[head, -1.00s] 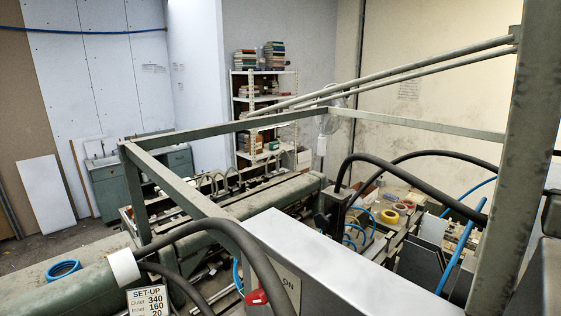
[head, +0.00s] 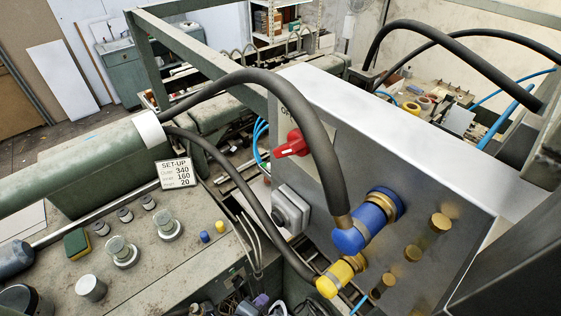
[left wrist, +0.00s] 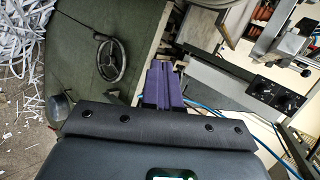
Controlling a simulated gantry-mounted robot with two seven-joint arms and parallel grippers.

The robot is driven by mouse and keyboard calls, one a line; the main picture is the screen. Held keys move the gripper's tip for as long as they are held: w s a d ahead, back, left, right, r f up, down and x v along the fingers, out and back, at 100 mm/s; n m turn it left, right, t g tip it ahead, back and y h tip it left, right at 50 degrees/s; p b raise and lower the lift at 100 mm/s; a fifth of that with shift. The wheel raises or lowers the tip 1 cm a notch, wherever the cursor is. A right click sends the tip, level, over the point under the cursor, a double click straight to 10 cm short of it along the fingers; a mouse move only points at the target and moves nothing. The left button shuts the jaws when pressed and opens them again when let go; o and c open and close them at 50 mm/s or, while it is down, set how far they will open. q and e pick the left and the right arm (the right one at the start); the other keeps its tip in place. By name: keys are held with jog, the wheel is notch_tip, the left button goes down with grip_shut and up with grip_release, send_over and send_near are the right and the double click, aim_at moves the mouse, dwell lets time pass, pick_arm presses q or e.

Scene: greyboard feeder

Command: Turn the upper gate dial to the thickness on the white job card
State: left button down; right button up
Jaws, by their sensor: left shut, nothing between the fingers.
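A white card headed SET-UP (head: 175,173) stands by the green roller housing in the head view. It reads 340, 160 and 20; the row labels are too small to read surely. My left gripper (head: 261,300) shows only as a small purple piece at the bottom edge. In the left wrist view its purple fingers (left wrist: 163,82) are shut and empty. A black plate with round knobs (left wrist: 278,94) sits on a grey bar to their right, apart from them. I cannot tell which dial is the upper gate dial. My right gripper is not in view.
A metal box with a red switch (head: 291,144), a blue connector (head: 368,222) and a yellow connector (head: 338,277) fills the right. Thick black hoses (head: 318,130) arch over it. Silver knobs (head: 120,252) stand on the green deck. A handwheel (left wrist: 112,60) shows in the wrist view.

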pick_arm(q)
jog(key=w+d+r+m+t+h+b, duration=0.2)
jog(key=w+d+r+m+h+b, duration=0.35)
jog(key=w+d+m, duration=0.8)
jog(key=w+d+r+m+h, duration=0.1)
jog(key=w+d+r, duration=0.2)
jog(key=r, duration=0.4)
jog(key=w+d+r+t+h, duration=0.1)
jog(key=w+d+r, duration=0.2)
jog(key=r, duration=0.4)
jog(key=w+d+r+m+h, duration=0.1)
jog(key=w+d+r, duration=0.2)
jog(key=r, duration=0.4)
jog(key=b+x, duration=0.4)
jog(key=x, duration=0.2)
jog(key=shift+w+f+t, duration=0.3)
jog(key=shift+f, duration=0.1)
